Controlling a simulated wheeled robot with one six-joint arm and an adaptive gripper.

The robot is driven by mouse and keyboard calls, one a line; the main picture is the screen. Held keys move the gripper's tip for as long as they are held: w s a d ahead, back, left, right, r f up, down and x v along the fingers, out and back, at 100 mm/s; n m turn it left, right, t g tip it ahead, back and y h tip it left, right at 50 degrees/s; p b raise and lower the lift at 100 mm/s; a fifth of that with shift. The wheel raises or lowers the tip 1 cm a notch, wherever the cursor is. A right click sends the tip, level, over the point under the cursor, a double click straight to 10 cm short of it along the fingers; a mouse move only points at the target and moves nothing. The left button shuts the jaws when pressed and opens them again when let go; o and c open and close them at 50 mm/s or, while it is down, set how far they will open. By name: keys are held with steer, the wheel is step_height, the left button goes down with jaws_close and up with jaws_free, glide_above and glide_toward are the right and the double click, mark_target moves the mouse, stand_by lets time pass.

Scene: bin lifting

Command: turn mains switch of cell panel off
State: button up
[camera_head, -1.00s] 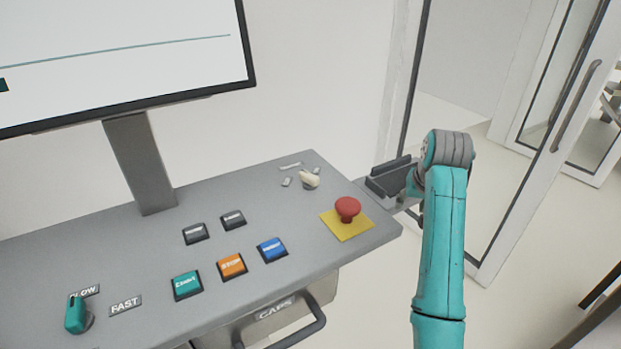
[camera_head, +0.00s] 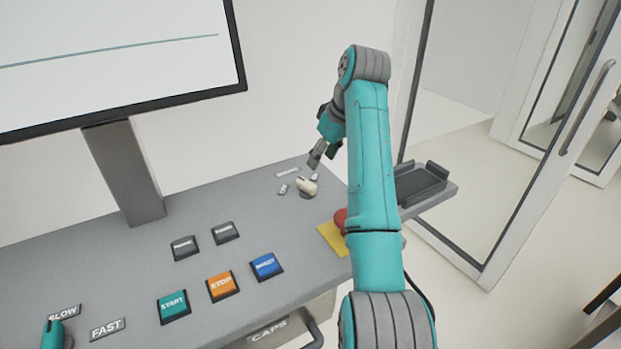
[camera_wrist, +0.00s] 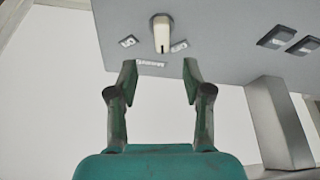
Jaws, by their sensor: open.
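The mains switch (camera_head: 307,187) is a cream rotary knob near the back right corner of the grey cell panel (camera_head: 200,270). Small labels surround it. In the wrist view the knob (camera_wrist: 162,34) stands beyond the fingertips, roughly midway between them, with a label on each side. My gripper (camera_head: 322,155) is just above and behind the knob in the head view. In the wrist view my gripper (camera_wrist: 158,75) is open with nothing between its fingers, and it appears apart from the knob. The label lettering is too small to read.
A red mushroom button (camera_head: 341,220) on a yellow plate is partly hidden by my arm. START (camera_head: 173,305), STOP (camera_head: 222,285) and blue (camera_head: 266,265) buttons lie left of it. A monitor (camera_head: 120,60) stands at the back left. A black tray (camera_head: 420,185) sits on the right.

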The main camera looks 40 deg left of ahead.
mark_target(309, 183)
steer(key=x, duration=1)
steer(key=shift+s+a+f, duration=0.1)
steer(key=shift+a+f, duration=0.15)
steer(key=shift+a, duration=0.15)
steer(key=shift+c, duration=0.2)
jaws_close()
